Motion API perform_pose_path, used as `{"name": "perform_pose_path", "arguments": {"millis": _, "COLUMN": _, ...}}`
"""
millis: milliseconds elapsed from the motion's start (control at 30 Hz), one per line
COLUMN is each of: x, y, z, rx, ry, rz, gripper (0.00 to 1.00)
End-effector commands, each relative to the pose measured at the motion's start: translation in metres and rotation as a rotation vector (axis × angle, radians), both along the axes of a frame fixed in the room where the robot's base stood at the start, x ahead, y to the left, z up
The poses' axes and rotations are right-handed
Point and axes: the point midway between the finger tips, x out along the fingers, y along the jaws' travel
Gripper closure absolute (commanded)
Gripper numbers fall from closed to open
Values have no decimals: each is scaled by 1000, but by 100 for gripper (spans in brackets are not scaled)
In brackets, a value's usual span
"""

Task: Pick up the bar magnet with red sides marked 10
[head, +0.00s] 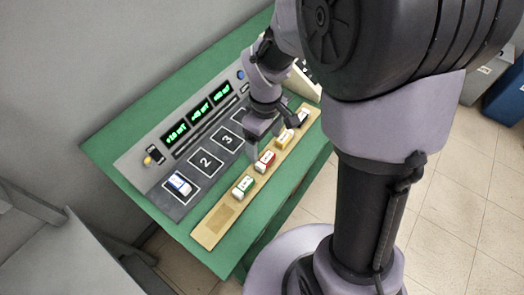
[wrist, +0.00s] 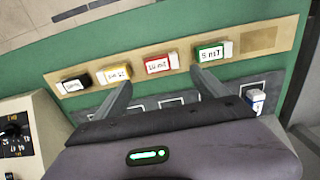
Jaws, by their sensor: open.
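The bar magnet with red sides (head: 265,161) lies on the tan strip between the green and yellow ones. In the wrist view the red magnet (wrist: 160,66) has a white top that appears to read 10 mT. My gripper (head: 273,137) is open and empty, above the green table close to the row of magnets. In the wrist view its two fingers (wrist: 164,82) are spread, with the red magnet ahead, between and beyond the tips. They do not appear to touch it.
On the tan strip (head: 213,226) lie green (head: 243,186), yellow (head: 285,137) and black (head: 301,118) magnets. A blue magnet (head: 179,185) lies on the dark panel with numbered squares. Green displays (head: 200,113) stand behind. A beige box with a knob (wrist: 25,135) is at left in the wrist view.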

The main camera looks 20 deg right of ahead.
Motion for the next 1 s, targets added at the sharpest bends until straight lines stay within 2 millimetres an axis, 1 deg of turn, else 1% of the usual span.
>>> {"name": "perform_pose_path", "arguments": {"millis": 33, "x": 0, "y": 0, "z": -9, "rx": 0, "ry": 0, "rz": 0, "gripper": 16}}
{"name": "perform_pose_path", "arguments": {"millis": 167, "x": -1, "y": 0, "z": -18, "rx": 1, "ry": -1, "rz": -2, "gripper": 16}}
{"name": "perform_pose_path", "arguments": {"millis": 233, "x": -3, "y": 0, "z": -28, "rx": 1, "ry": -1, "rz": -1, "gripper": 16}}
{"name": "perform_pose_path", "arguments": {"millis": 333, "x": -9, "y": 0, "z": -51, "rx": 0, "ry": 0, "rz": 0, "gripper": 16}}
{"name": "perform_pose_path", "arguments": {"millis": 400, "x": -8, "y": 0, "z": -63, "rx": 0, "ry": 0, "rz": -1, "gripper": 16}}
{"name": "perform_pose_path", "arguments": {"millis": 467, "x": -8, "y": 0, "z": -66, "rx": 1, "ry": -1, "rz": -2, "gripper": 16}}
{"name": "perform_pose_path", "arguments": {"millis": 600, "x": -8, "y": 0, "z": -63, "rx": 0, "ry": -2, "rz": -2, "gripper": 16}}
{"name": "perform_pose_path", "arguments": {"millis": 633, "x": -8, "y": 0, "z": -63, "rx": 0, "ry": -2, "rz": -2, "gripper": 18}}
{"name": "perform_pose_path", "arguments": {"millis": 767, "x": -8, "y": 0, "z": -63, "rx": 0, "ry": -2, "rz": -2, "gripper": 44}}
{"name": "perform_pose_path", "arguments": {"millis": 800, "x": -8, "y": 0, "z": -63, "rx": 0, "ry": -2, "rz": -2, "gripper": 52}}
{"name": "perform_pose_path", "arguments": {"millis": 867, "x": -8, "y": 0, "z": -63, "rx": 0, "ry": -2, "rz": -2, "gripper": 64}}
{"name": "perform_pose_path", "arguments": {"millis": 900, "x": -8, "y": 0, "z": -63, "rx": 0, "ry": -2, "rz": -2, "gripper": 71}}
{"name": "perform_pose_path", "arguments": {"millis": 1000, "x": -8, "y": 0, "z": -63, "rx": 0, "ry": -2, "rz": -2, "gripper": 88}}
